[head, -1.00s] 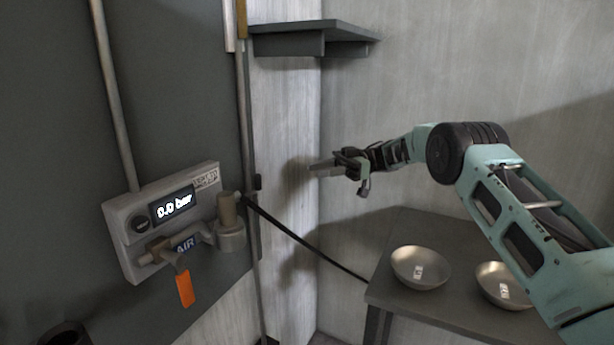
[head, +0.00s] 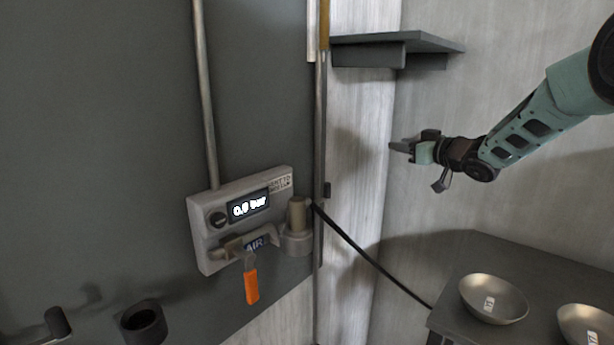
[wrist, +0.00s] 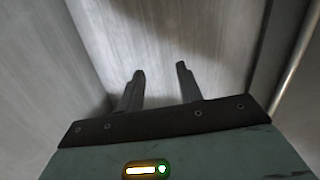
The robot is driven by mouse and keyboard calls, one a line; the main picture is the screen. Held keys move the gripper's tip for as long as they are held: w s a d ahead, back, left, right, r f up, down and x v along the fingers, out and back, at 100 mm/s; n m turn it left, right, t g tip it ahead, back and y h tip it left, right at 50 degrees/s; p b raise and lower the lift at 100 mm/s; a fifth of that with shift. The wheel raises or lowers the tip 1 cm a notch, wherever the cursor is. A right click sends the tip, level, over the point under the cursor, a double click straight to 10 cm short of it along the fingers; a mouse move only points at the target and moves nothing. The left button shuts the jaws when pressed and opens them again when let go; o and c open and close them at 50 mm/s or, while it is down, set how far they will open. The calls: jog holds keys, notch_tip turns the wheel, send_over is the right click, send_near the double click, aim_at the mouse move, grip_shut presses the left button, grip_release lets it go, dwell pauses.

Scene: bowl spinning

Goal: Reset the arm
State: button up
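My gripper (head: 402,146) is at the end of my teal arm, raised in front of the grey wall at the upper right of the head view. It points left, above and to the left of the table with the bowls. In the wrist view my gripper (wrist: 160,70) shows two dark fingers standing apart with nothing between them. Only the bare wall corner shows beyond the fingertips.
An air unit (head: 245,215) reading about 0.0 bar, with an orange-handled lever (head: 251,287), is on the dark panel. A shelf (head: 395,43) juts out above my gripper. Metal bowls (head: 493,299) (head: 588,325) stand on the grey table (head: 500,255). A black hose (head: 365,255) runs toward the table.

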jog(key=s+d+f+m+g+h, duration=0.3)
jog(key=s+d+f+h, duration=0.15)
jog(key=s, duration=0.45)
jog(key=s+d+f+m+g+h, duration=0.25)
jog(key=s+f+h, duration=0.2)
jog(key=s, duration=0.55)
jog(key=s+f+m+g, duration=0.1)
jog(key=s+f+g, duration=0.25)
jog(key=s, duration=0.75)
jog(key=s+f+m+g, duration=0.1)
jog(key=s+f+g, duration=0.25)
jog(key=s, duration=0.75)
jog(key=s+a+r+n+g, duration=0.1)
jog(key=s+a+n, duration=0.3)
jog(key=a, duration=0.5)
jog(key=s+a+n+g, duration=0.1)
jog(key=s+a+n, duration=0.2)
jog(key=s+a, duration=0.5)
jog(key=shift+s+a+r+n+y, duration=0.3)
jog(key=shift+a+r+n, duration=0.05)
jog(key=shift+a, duration=0.45)
